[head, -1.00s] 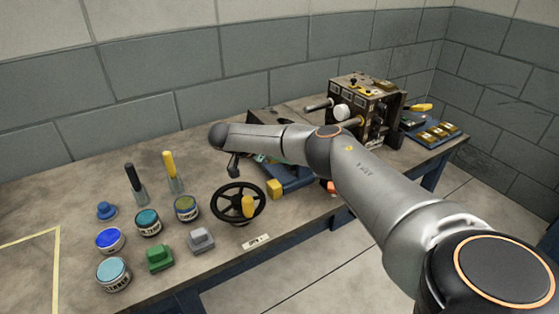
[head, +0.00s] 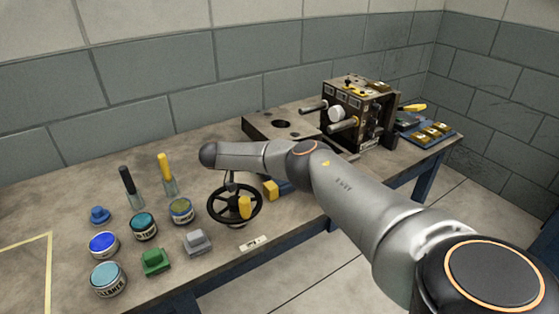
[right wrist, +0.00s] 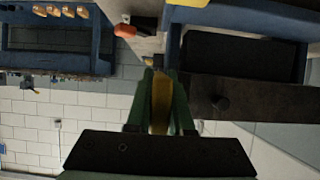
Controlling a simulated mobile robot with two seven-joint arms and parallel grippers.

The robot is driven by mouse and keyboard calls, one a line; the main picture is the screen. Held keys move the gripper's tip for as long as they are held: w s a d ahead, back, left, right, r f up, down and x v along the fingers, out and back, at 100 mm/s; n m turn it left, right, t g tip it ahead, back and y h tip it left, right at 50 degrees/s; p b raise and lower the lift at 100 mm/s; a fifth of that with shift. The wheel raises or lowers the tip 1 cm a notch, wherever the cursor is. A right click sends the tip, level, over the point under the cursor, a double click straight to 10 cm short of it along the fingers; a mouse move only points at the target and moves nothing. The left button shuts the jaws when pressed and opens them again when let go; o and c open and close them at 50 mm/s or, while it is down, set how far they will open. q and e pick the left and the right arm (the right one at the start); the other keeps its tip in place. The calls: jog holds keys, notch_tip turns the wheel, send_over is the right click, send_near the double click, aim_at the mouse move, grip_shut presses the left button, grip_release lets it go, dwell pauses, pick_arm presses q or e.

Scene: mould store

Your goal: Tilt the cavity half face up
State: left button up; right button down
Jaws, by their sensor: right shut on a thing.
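My right arm comes in from the right and bends down at the bench's middle. Its gripper (head: 232,180) is low behind the black handwheel (head: 217,213), partly hidden by the arm. In the right wrist view the green fingers (right wrist: 160,100) are shut on an upright yellow grip (right wrist: 160,105), likely the yellow block (head: 270,190) at the left end of a blue frame (head: 286,190). A dark flat block (head: 262,124) with a round dark hole lies behind the arm; it may be the cavity half. The arm hides its front. My left gripper is not in view.
A mould press-like machine (head: 350,108) with knobs stands right of the block. A blue tray (head: 452,138) with gold pieces is at the bench's right end. Jars such as the teal one (head: 144,227), brushes (head: 165,175) and a green block (head: 154,262) stand at left.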

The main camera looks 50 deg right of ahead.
jog(key=c, duration=1.2)
grip_release()
jog(key=shift+a+f, duration=0.1)
jog(key=o, duration=0.4)
jog(key=v, duration=1.2)
jog(key=shift+a, duration=0.15)
